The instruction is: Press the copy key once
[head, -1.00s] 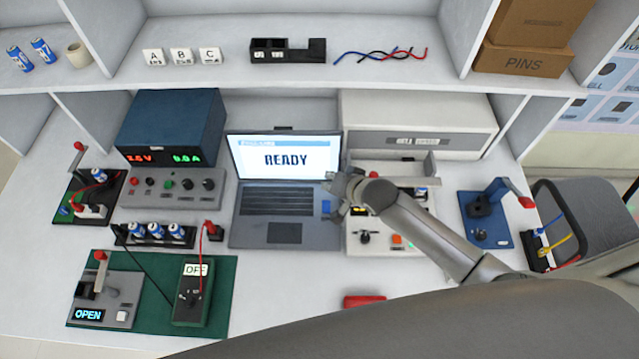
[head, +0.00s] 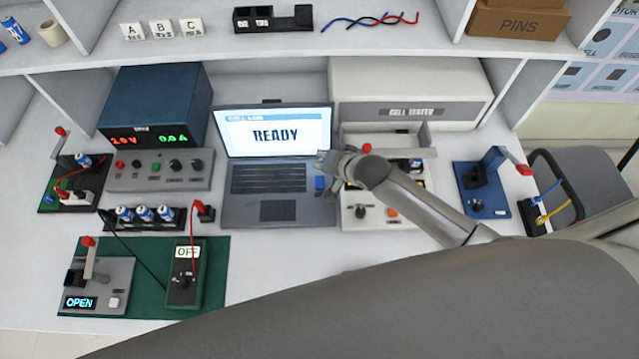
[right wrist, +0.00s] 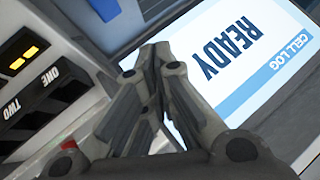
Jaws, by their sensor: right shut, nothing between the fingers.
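The laptop (head: 279,212) stands open on the bench in the head view, its screen (head: 275,133) reading READY. A small blue key (head: 320,183) sits at the right of its keyboard; I cannot read a label on it, so I cannot tell whether it is the copy key. My right gripper (head: 323,159) is shut and empty, over the laptop's right edge near the blue key. My left gripper is not in view.
The cell tester (head: 375,215) stands right of the laptop, partly under my right arm. A power supply (head: 155,115) and control panel stand left. A blue press-like device (head: 485,190) stands further right. A green mat (head: 217,262) with devices lies at the front left.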

